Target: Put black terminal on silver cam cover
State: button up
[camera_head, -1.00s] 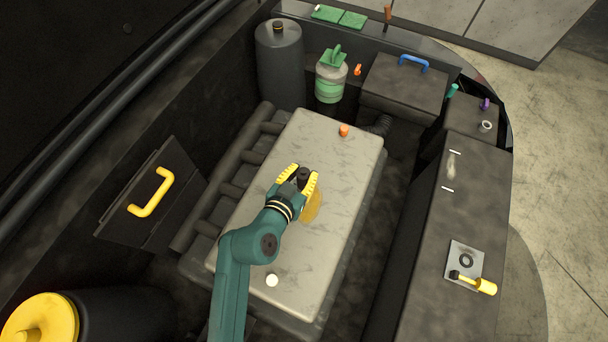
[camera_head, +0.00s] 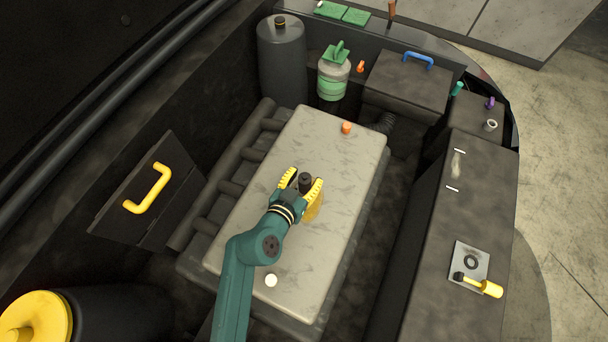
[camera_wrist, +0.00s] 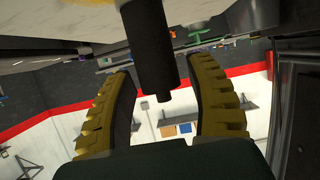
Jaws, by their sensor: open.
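The silver cam cover (camera_head: 325,150) is the large pale, scuffed plate in the middle of the head view. The black terminal (camera_head: 305,181) is a small dark cylinder over the middle of the cover, apparently upright; I cannot tell whether its base touches the cover. My gripper (camera_head: 304,177), with yellow fingers, is open around the terminal, one finger on each side. In the wrist view, the terminal (camera_wrist: 151,50) hangs down from the top between the fingers of my gripper (camera_wrist: 162,85), with gaps visible on both sides.
A yellow round piece (camera_head: 314,207) lies on the cover beside my gripper. An orange cap (camera_head: 347,128) and a white cap (camera_head: 271,280) sit on the cover. A yellow-handled panel (camera_head: 150,190) is left; a dark box with a yellow-handled lever (camera_head: 489,289) is right.

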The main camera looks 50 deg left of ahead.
jog(key=shift+r, duration=0.25)
jog(key=p+v, duration=0.1)
jog(key=v, duration=1.1)
jog(key=w+d+r+m+t+h, duration=0.1)
jog(key=w+d+r+m+t, duration=0.1)
jog(key=w+d+r, duration=0.45)
jog(key=w+d+r+m+t+h, duration=0.2)
jog(key=w+d+r, duration=0.15)
jog(key=r, duration=0.65)
jog(key=w+d+r+m+t+h, duration=0.1)
jog(key=w+d+r+m+t, duration=0.1)
jog(key=w+d+r, duration=0.45)
jog(key=s+d+r+t+h, duration=0.1)
jog(key=s+d+r+t, duration=0.1)
jog(key=d+r, duration=0.3)
jog(key=s+d+r+n+t+h, duration=0.1)
jog(key=d+r, duration=0.5)
jog(key=r, duration=0.7)
jog(key=shift+s+r+t, duration=0.4)
jog(key=shift+s, duration=0.45)
